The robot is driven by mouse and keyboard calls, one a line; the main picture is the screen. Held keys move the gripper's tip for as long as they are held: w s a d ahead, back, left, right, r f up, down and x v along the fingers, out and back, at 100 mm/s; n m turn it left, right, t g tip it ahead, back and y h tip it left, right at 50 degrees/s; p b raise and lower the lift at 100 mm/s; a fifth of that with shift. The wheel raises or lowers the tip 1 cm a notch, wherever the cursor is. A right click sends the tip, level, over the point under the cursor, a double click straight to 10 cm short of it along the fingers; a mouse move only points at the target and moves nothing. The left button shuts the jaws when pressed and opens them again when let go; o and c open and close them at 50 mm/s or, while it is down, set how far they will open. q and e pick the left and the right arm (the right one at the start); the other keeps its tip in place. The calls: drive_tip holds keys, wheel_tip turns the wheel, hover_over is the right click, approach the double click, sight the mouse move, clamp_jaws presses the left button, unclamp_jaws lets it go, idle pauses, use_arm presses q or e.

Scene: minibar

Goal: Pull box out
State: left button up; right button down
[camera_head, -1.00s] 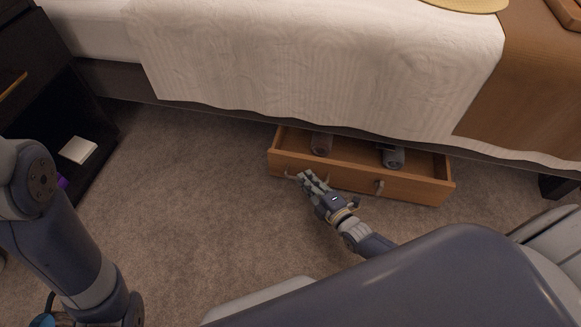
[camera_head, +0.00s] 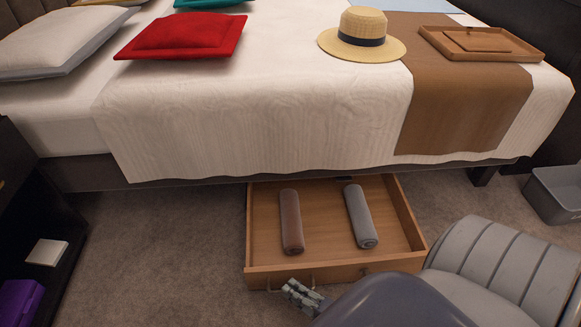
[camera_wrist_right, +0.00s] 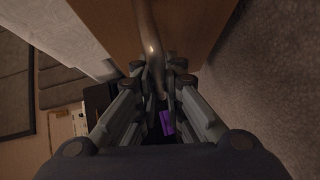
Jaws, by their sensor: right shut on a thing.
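The box is a wooden under-bed drawer (camera_head: 330,262), pulled well out from beneath the bed, its inside open to view. A brown rolled towel (camera_head: 291,222) and a grey rolled towel (camera_head: 361,216) lie in it. My right gripper (camera_head: 290,288) is at the left part of the drawer's front. In the right wrist view its fingers (camera_wrist_right: 160,80) are shut on a curved metal handle (camera_wrist_right: 146,38) on the wooden front. My arm hides the right part of the front's lower edge. My left gripper is not in view.
The bed (camera_head: 250,120) overhangs the drawer's back. A straw hat (camera_head: 362,35), a red pillow (camera_head: 185,36) and a wooden tray (camera_head: 481,44) lie on it. A grey bin (camera_head: 553,193) stands at right. Carpet is clear left of the drawer.

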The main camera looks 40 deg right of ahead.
drive_tip(key=shift+s+a, duration=0.25)
drive_tip(key=shift+s, duration=0.2)
drive_tip(key=c, duration=1.7)
unclamp_jaws()
drive_tip(key=v, duration=1.2)
drive_tip(key=shift+a, duration=0.1)
drive_tip(key=shift+s, duration=0.1)
